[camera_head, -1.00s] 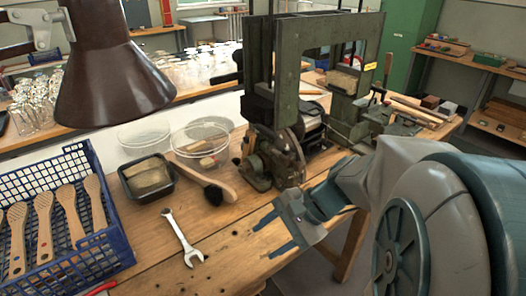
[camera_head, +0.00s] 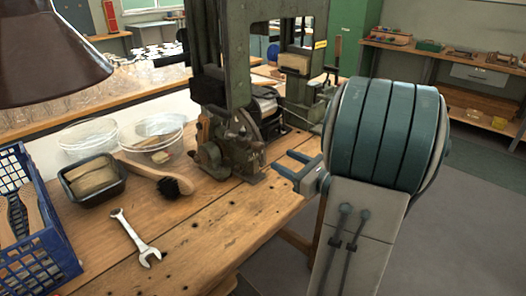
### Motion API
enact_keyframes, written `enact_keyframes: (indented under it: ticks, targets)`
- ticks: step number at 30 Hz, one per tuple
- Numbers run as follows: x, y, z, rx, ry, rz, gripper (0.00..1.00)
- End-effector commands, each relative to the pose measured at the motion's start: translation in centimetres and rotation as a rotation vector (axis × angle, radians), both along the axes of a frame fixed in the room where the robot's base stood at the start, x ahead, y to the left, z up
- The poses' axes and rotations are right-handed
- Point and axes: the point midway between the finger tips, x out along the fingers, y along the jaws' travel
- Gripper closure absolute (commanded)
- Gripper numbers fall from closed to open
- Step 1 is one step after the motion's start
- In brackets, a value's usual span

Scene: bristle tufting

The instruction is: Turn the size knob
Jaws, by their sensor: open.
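A green-grey tufting machine (camera_head: 232,60) stands on the wooden workbench (camera_head: 215,235), at the upper middle of the head view. At its base is a dark, round, worn metal wheel-like part (camera_head: 243,140) with small fittings. I cannot tell whether this is the size knob, and no marking on it is readable. My gripper (camera_head: 284,162) is at the bench's right edge, to the right of and a little below this part, with a visible gap. Its two blue fingers are apart and empty, pointing left toward the machine base. My arm hides some of the area to the right.
A wrench (camera_head: 136,238) lies on the bench at front left. A brush (camera_head: 160,178), a black tray (camera_head: 92,180) and clear bowls (camera_head: 152,132) stand left of the machine. A blue crate (camera_head: 50,245) and a brown lamp shade (camera_head: 45,50) are at far left. Open floor lies right.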

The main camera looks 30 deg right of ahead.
Motion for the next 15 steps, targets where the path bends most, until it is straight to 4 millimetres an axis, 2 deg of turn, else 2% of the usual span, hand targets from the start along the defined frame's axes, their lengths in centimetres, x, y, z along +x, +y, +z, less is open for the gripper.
enact_keyframes:
  ticks: [6,12,15]
  targets:
    - [4.5,1.7,-0.1,-0.001,0.000,0.005,0.52]
    - [7.1,2.7,0.0,-0.001,0.001,0.003,0.52]
    - [7.8,2.9,0.0,-0.001,0.001,0.003,0.52]
